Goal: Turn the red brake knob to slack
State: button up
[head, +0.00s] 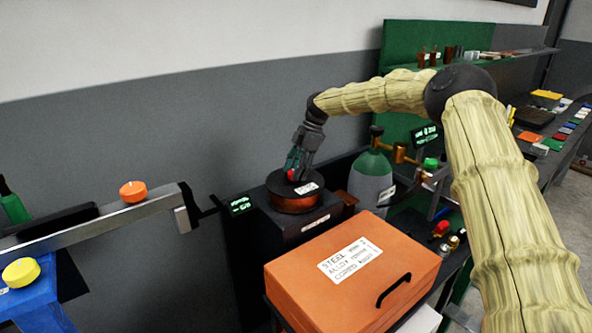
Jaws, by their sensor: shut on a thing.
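The red brake knob (292,175) sits on top of a wire spool (296,203) with dark flanges and copper-coloured wire. My gripper (296,168) reaches down to the spool from above and is shut on the red knob. Its fingers cover much of the knob, so any mark or pointer on it is hidden. The spool rests on a dark machine housing (306,229).
An orange case (350,270) with a label and black handle stands in front of the spool. A grey-green gas cylinder (371,180) stands to the right. An orange knob (133,191) sits on a metal beam at left, above a yellow knob (21,272).

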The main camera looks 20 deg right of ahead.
jog(key=shift+n+g, duration=0.3)
jog(key=shift+n, duration=0.5)
jog(key=o, duration=1)
jog(key=shift+r, duration=0.1)
jog(key=v, duration=1.2)
jog(key=shift+w, duration=0.15)
